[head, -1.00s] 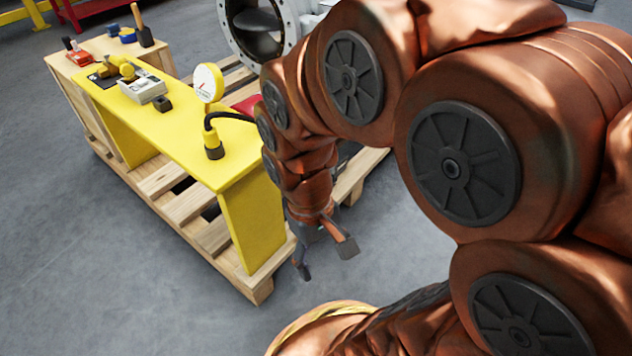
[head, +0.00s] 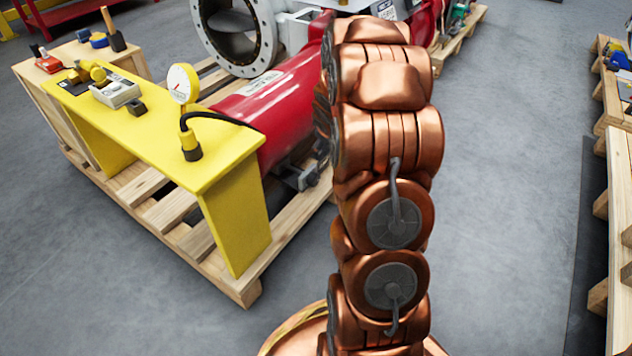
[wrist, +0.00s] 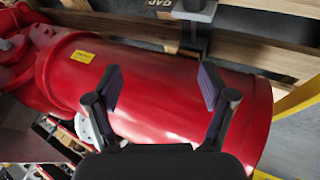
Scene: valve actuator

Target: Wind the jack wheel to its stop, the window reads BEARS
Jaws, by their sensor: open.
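My gripper (wrist: 160,88) is open and empty in the wrist view, with its two dark fingers spread over a large red cylinder (wrist: 150,95). Whether they touch it I cannot tell. The same red actuator cylinder (head: 285,100) lies on a pallet in the head view, partly hidden by my arm. My gripper is hidden there. I cannot make out a jack wheel or a window reading BEARS in either view. A grey bracket (wrist: 195,12) stands beyond the cylinder at the top of the wrist view, near an upside-down label reading GAP.
A yellow bench (head: 160,135) carries a dial gauge (head: 183,84), a black cable, a grey box (head: 117,93) and small parts. It stands on a wooden pallet (head: 237,287). A grey flanged valve (head: 235,35) is behind. Clear floor lies right of my arm, before another pallet (head: 620,220).

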